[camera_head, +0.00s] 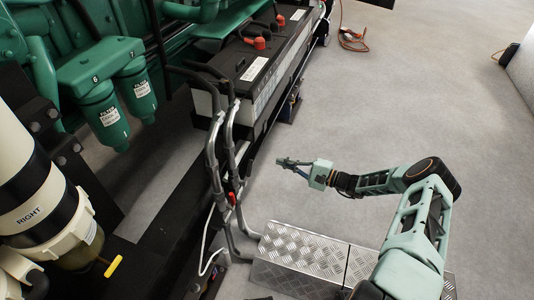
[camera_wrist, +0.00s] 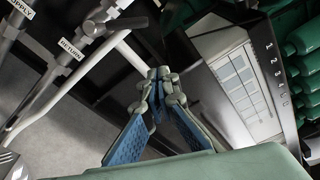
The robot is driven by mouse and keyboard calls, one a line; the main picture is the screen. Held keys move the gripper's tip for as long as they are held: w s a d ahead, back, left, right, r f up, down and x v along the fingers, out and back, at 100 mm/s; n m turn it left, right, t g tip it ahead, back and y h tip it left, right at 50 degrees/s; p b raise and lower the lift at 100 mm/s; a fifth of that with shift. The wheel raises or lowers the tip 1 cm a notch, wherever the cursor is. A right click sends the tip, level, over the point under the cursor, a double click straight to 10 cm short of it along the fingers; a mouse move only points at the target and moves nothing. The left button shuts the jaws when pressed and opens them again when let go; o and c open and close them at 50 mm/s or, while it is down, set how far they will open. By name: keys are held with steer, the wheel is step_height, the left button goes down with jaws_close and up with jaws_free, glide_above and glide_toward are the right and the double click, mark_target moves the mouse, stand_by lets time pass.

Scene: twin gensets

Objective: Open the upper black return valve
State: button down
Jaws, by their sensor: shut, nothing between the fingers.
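In the wrist view, a pipe with a white RETURN label (camera_wrist: 72,48) runs diagonally at the upper left. A grey valve body (camera_wrist: 93,28) sits on it near the top, with a dark lever-like piece (camera_wrist: 126,24) reaching right. I cannot tell surely whether this is the upper black return valve or how its handle is set. My gripper (camera_wrist: 158,82) is shut and empty, its tips meeting below and right of that piece, apart from it in the picture. In the head view my gripper (camera_head: 282,162) is right of the upright grey pipes (camera_head: 213,150); no black handle is clear there.
A SUPPLY-labelled pipe (camera_wrist: 20,8) runs beside the return pipe. A red handle (camera_head: 232,198) sits low on the pipes. A black battery box (camera_head: 250,65) stands behind, and a metal tread-plate step (camera_head: 300,262) lies below. The grey floor at right is open.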

mark_target(248, 173)
steer(key=w+a, duration=0.1)
steer(key=a, duration=0.8)
steer(key=shift+a+r+b, duration=0.15)
steer(key=shift+r+b, duration=0.3)
